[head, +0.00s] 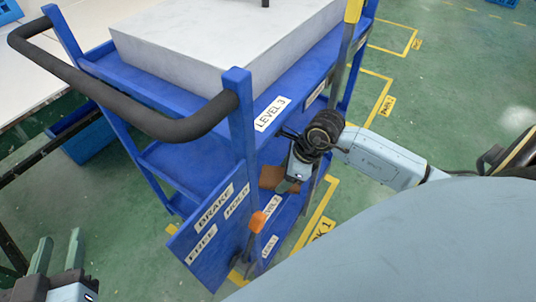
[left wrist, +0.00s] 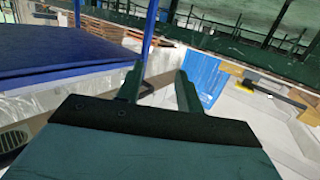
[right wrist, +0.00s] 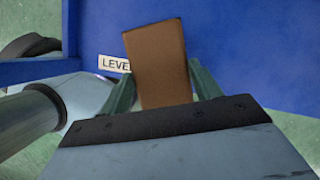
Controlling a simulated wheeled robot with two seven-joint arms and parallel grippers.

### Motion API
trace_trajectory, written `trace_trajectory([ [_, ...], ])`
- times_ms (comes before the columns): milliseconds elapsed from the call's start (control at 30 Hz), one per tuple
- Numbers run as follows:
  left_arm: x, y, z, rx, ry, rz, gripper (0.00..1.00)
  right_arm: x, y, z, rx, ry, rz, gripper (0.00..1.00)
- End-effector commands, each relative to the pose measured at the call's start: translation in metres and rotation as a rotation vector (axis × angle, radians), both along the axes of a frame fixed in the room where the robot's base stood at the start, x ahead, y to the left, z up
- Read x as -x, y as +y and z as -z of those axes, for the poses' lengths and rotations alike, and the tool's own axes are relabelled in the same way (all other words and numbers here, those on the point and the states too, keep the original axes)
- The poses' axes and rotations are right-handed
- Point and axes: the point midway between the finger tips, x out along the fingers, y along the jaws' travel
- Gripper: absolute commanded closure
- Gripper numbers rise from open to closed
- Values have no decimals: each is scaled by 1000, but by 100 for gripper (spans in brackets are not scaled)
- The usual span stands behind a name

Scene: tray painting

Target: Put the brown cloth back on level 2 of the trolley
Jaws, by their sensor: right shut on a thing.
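The brown cloth (head: 272,177) is in my right gripper (head: 292,180), at the open side of the blue trolley (head: 240,130). In the right wrist view the cloth (right wrist: 157,62) stands out between the two fingers as a flat brown rectangle in front of a blue shelf. A partly covered LEVEL label (right wrist: 113,64) is beside it. In the head view the level 2 label (head: 270,208) is just below the cloth. I cannot tell whether the cloth touches the level 2 shelf (head: 185,163). My left gripper (head: 58,252) is open and empty, away from the trolley.
A large grey block (head: 215,45) sits on the level 3 top. A black handle (head: 130,105) and a brake panel with an orange-tipped lever (head: 257,222) are at the trolley's near end. A white table (head: 30,75) stands at left. Green floor at right is mostly free.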

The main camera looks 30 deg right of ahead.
Motion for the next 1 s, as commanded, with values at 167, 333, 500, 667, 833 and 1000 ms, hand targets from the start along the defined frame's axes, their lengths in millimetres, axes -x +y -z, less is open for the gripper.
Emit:
trace_trajectory([
  [167,-3,-8,-31,59,-196,14,64,-22,22,2,-3,-3,1,59],
  [333,-2,-10,-49,89,-294,21,64,-31,31,1,0,0,1,59],
  [500,0,-12,-60,109,-359,25,64,-32,32,5,0,2,1,59],
  [667,8,-14,-84,160,-514,35,64,-32,32,17,-1,2,0,59],
  [833,16,-13,-99,202,-655,37,64,-32,32,32,0,2,1,59],
  [1000,20,-12,-106,216,-707,38,64,-32,32,36,0,1,1,59],
])
